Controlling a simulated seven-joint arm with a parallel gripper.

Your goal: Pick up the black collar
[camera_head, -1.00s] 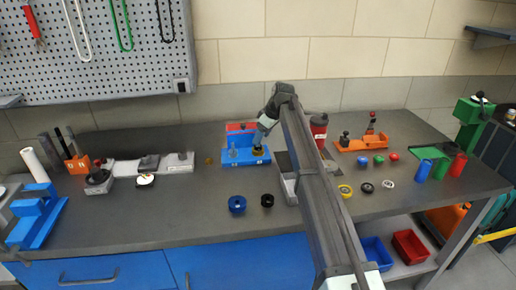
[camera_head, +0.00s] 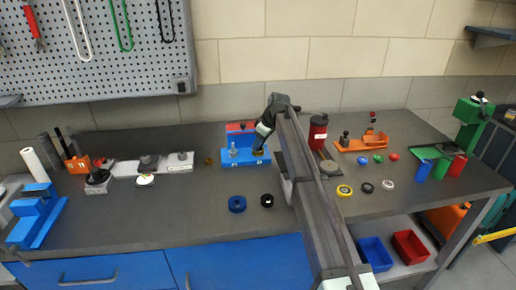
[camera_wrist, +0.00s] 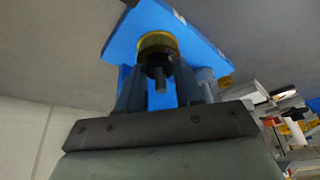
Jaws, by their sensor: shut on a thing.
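A blue fixture (camera_head: 232,159) stands at the middle back of the bench, with upright posts on it. My gripper (camera_head: 259,146) is low over its right post. In the wrist view, the two dark fingers of my gripper (camera_wrist: 161,92) are shut on a black collar (camera_wrist: 154,61) around the post. A yellow ring (camera_wrist: 157,41) lies just beyond the collar on the blue fixture (camera_wrist: 190,42). The fingers partly hide the collar, and in the head view it is too small to make out clearly. Another black ring (camera_head: 267,200) lies on the bench in front.
A blue ring (camera_head: 237,204) lies left of the loose black ring. A red canister (camera_head: 318,131) stands right of the fixture, close to my arm. Yellow (camera_head: 344,190), dark (camera_head: 367,187) and white (camera_head: 389,184) rings lie at the right.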

